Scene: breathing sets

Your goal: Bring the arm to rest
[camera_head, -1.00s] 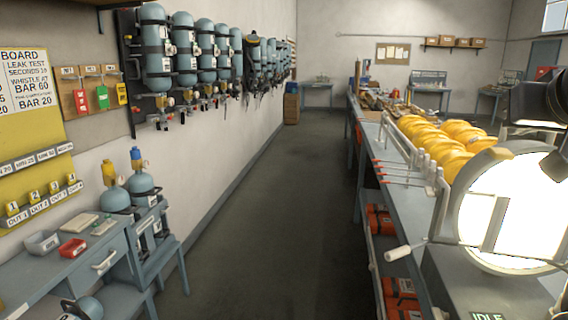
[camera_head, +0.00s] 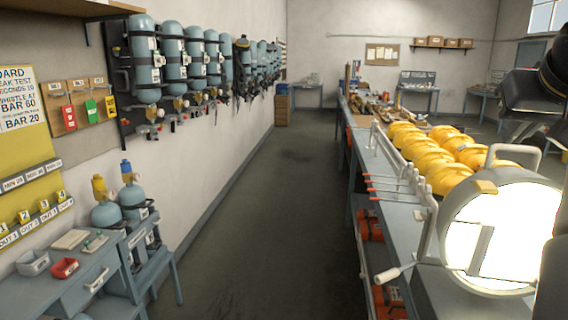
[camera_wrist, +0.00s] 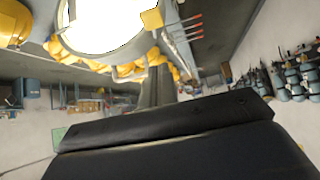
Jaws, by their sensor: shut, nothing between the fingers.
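My arm shows only in part, as dark shapes along the right edge of the head view, beside and above a large bright round lamp (camera_head: 500,237). Its dark end in the upper right lies over the bench side. In the wrist view my gripper (camera_wrist: 157,86) is shut and empty, with the broad black wrist body filling the bottom. The lamp also shows in that view (camera_wrist: 100,22), at the top and beyond the gripper. The picture there is strongly tilted. No contact between gripper and lamp can be made out.
A long bench runs along the right with yellow helmets (camera_head: 446,176), a rack with red-tipped rods (camera_head: 385,185) and orange cases beneath. Blue cylinders (camera_head: 143,60) hang on the left wall above a small grey table (camera_head: 70,282). The aisle floor (camera_head: 285,200) between is clear.

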